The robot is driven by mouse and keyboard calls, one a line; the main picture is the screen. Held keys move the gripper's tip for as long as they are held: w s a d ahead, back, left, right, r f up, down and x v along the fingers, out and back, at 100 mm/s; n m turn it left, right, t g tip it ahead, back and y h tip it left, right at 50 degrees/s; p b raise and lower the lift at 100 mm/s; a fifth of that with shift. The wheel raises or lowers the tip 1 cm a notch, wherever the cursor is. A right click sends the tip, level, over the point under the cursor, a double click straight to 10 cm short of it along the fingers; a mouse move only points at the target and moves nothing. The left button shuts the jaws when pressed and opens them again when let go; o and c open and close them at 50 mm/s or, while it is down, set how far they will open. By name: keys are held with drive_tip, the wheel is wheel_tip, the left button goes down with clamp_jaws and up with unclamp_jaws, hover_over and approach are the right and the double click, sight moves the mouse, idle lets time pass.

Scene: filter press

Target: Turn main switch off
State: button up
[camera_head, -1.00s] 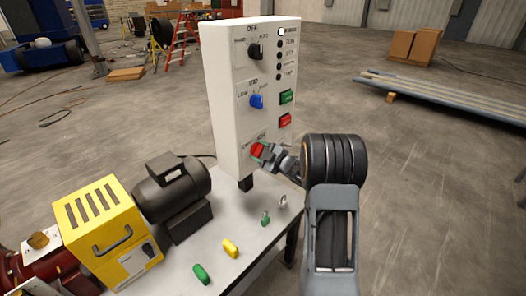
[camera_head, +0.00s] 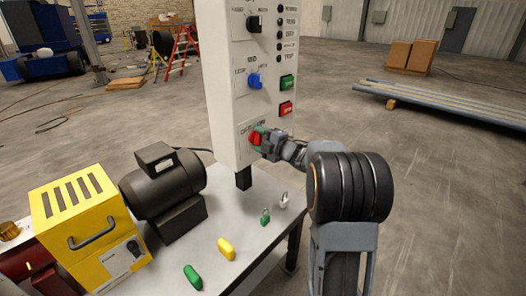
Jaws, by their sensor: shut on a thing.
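The white control box (camera_head: 222,85) stands upright on a post at the back of the table. The main switch is a red knob (camera_head: 255,139) low on its front face, below a blue knob (camera_head: 254,81) and a black knob (camera_head: 254,24). My gripper (camera_head: 261,139) reaches it from the right and is shut on the red knob. The fingers hide part of the knob and of the label around it, so its exact pointing direction is hard to tell.
On the table (camera_head: 252,231) lie a green piece (camera_head: 193,276), a yellow piece (camera_head: 226,249) and small padlocks (camera_head: 265,216). A black motor (camera_head: 165,190) and a yellow unit (camera_head: 85,225) stand at the left. Green (camera_head: 287,82) and red (camera_head: 286,108) push buttons sit above my gripper.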

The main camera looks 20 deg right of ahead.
drive_tip(key=n+b, duration=0.5)
drive_tip(key=b, duration=0.2)
drive_tip(key=shift+a+f+n+b, duration=0.1)
drive_tip(key=shift+f+n+b, duration=0.1)
drive_tip(key=shift+n+b, duration=0.15)
drive_tip(key=n+b, duration=0.5)
drive_tip(key=shift+r+n+b, duration=0.1)
drive_tip(key=shift+n+b, duration=0.2)
drive_tip(key=shift+n, duration=0.05)
drive_tip(key=o, duration=0.9)
drive_tip(key=shift+r, duration=0.1)
drive_tip(key=shift+s+d, duration=0.2)
drive_tip(key=shift+s, duration=0.05)
drive_tip(key=v, duration=1.3)
drive_tip(key=shift+s+p, duration=0.15)
drive_tip(key=shift+p, duration=0.25)
